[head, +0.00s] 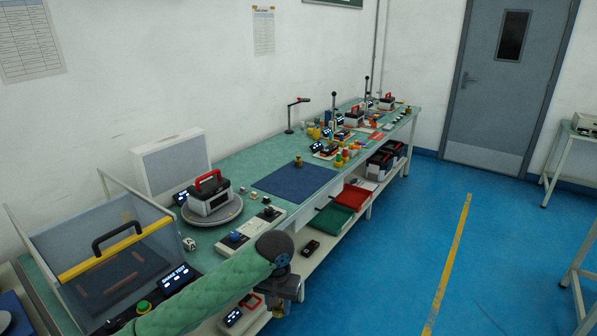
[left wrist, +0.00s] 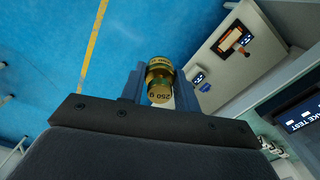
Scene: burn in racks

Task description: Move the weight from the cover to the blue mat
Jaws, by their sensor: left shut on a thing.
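My left gripper (head: 281,308) hangs in front of the bench's near edge in the head view, pointing down. In the left wrist view, my left gripper (left wrist: 158,88) is shut on a brass weight (left wrist: 159,94) marked 250 g. The held weight cannot be made out in the head view. The blue mat (head: 292,182) lies flat on the green bench, beyond the gripper. Another small brass object (head: 298,162) stands at its far edge. A clear cover (head: 90,245) with a black handle and yellow bar is at the near left. My right gripper is not in view.
A round plate (head: 228,217) holds a red-handled case (head: 209,194) left of the mat. A switch box (head: 250,228) stands between gripper and mat. Red (head: 354,197) and green (head: 331,221) trays are at the bench's front. Most of the mat is clear.

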